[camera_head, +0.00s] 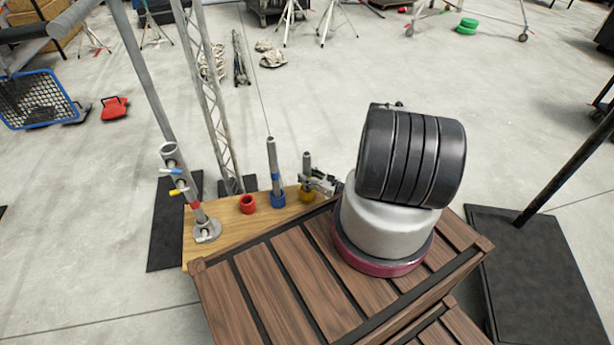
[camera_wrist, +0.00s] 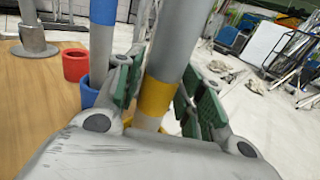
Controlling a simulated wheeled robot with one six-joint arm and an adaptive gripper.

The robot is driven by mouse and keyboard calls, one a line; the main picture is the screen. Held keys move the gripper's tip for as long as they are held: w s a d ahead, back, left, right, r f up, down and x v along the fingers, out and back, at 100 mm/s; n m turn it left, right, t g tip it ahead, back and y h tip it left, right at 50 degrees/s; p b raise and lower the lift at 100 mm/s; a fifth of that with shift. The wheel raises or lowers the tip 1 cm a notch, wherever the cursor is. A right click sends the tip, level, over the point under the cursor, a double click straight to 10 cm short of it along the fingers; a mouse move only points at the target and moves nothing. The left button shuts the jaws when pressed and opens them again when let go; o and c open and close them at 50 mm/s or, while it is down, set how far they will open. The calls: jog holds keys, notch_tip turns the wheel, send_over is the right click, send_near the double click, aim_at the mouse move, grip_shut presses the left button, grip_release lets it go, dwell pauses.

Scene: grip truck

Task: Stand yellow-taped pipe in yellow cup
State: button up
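The yellow-taped pipe (camera_wrist: 158,92) is upright and grey, with a yellow band low on it. In the head view its top (camera_head: 307,162) rises above the yellow cup (camera_head: 305,196) on the wooden board. My gripper (camera_head: 322,184) reaches in from the right at the pipe. In the wrist view my gripper's green pads (camera_wrist: 158,97) lie close against both sides of the pipe around the yellow band.
A blue-taped pipe (camera_head: 273,158) stands in the blue cup (camera_head: 278,200), left of the yellow cup. The red cup (camera_head: 247,204) is empty. A slatted wooden crate (camera_head: 290,272) is in front.

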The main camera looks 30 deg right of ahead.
jog(key=shift+o, duration=0.5)
jog(key=v, duration=1.2)
